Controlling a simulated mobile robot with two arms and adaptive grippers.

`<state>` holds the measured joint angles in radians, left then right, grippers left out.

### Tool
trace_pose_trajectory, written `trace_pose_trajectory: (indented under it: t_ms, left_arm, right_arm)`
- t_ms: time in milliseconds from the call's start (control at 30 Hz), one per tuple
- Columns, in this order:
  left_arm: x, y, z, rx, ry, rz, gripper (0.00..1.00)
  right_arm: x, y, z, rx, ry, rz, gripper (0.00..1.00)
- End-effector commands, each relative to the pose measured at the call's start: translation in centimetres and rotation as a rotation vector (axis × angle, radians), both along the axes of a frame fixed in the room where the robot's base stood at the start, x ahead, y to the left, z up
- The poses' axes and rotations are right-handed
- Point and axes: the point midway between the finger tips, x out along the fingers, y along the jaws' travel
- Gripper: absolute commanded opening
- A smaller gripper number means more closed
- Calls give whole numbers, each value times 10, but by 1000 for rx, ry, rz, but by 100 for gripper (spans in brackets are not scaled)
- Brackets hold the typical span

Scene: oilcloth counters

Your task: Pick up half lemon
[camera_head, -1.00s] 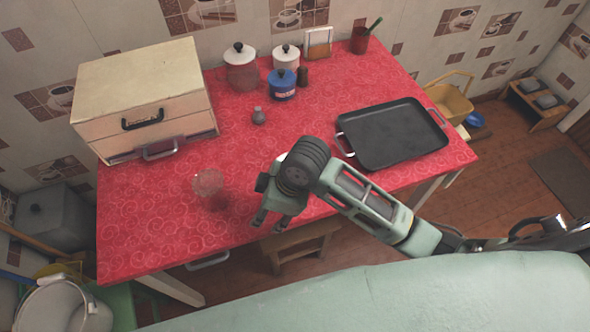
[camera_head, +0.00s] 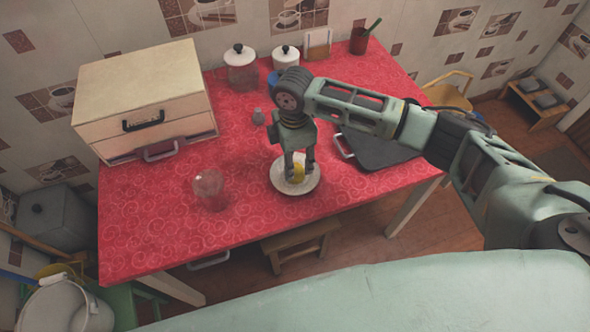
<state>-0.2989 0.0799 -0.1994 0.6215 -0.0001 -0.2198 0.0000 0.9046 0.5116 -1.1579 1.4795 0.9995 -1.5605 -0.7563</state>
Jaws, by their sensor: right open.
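The half lemon (camera_head: 298,173) shows as a small yellow shape on a white plate (camera_head: 284,187) near the front of the red table. My right gripper (camera_head: 299,174) points down over the plate, its fingers around the lemon. The fingers hide part of the lemon. The gripper is open; I cannot tell whether a finger touches the lemon. My left gripper is not in view.
A clear glass (camera_head: 209,185) stands left of the plate. A dark tray (camera_head: 372,150) lies to the right, partly behind my arm. The front left of the table is clear.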

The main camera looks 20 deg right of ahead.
Motion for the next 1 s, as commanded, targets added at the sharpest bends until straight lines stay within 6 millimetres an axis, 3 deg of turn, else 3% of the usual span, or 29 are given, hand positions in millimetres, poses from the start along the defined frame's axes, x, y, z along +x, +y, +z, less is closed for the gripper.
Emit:
trace_pose_trajectory:
  t_ms: [200,500,900,1000]
  left_arm:
    - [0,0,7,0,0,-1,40]
    - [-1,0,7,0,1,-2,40]
    - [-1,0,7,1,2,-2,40]
    - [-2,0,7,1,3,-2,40]
  right_arm:
    - [-3,0,-31,-1,2,-1,47]
    - [-2,0,-37,0,0,0,47]
    - [-2,0,-36,1,-1,0,14]
    - [-2,0,-36,1,-1,0,14]
